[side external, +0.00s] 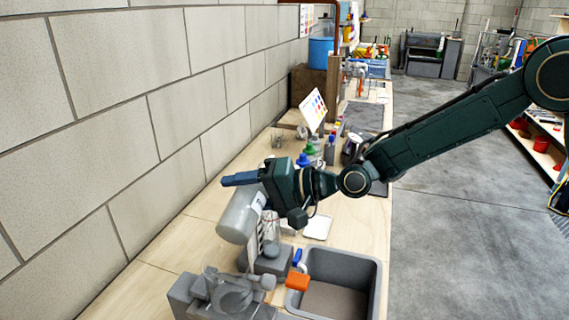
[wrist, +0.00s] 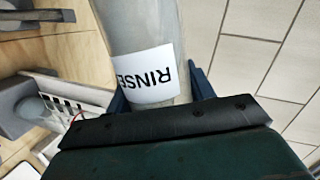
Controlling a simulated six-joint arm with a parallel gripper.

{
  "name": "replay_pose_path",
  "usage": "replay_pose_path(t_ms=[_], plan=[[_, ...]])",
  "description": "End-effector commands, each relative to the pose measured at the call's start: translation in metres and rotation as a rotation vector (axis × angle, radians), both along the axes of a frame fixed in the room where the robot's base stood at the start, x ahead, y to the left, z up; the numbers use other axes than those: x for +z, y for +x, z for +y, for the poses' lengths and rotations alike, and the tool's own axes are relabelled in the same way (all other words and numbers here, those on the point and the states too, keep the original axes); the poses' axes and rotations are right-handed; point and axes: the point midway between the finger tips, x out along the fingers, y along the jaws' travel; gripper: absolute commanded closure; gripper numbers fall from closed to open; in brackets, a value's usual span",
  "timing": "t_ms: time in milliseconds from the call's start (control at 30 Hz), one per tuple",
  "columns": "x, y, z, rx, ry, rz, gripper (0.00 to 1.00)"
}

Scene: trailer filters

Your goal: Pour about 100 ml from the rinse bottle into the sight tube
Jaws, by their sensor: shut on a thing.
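My gripper (side external: 247,190) is shut on the rinse bottle (side external: 238,218), a grey translucent cylinder. The bottle is tilted, its wide end down and left in the side view. In the wrist view the bottle (wrist: 140,30) lies between the blue fingers, its white RINSE label facing the camera; its mouth and any liquid level are not clear. What looks like the sight tube, with a white marked scale (side external: 254,245), stands on a grey base (side external: 272,260) just below and right of the bottle. The white slotted scale (wrist: 68,95) is at left in the wrist view. No stream is visible.
A grey bin (side external: 372,280) stands at the front right, with an orange-handled part (side external: 298,281) at its left edge. A grey clamp-like fixture (side external: 232,290) is at the front. Bottles with coloured caps (side external: 311,153) stand behind the gripper. A block wall (side external: 110,130) runs along the left.

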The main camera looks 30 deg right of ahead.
Motion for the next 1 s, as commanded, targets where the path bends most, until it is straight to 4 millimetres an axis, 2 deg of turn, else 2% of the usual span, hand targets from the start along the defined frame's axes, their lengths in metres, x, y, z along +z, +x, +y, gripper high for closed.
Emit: replay_pose_path(t_ms=[1000], plan=[[0.0066,0.0033,-0.0026,0.000,0.054,0.050,0.80]])
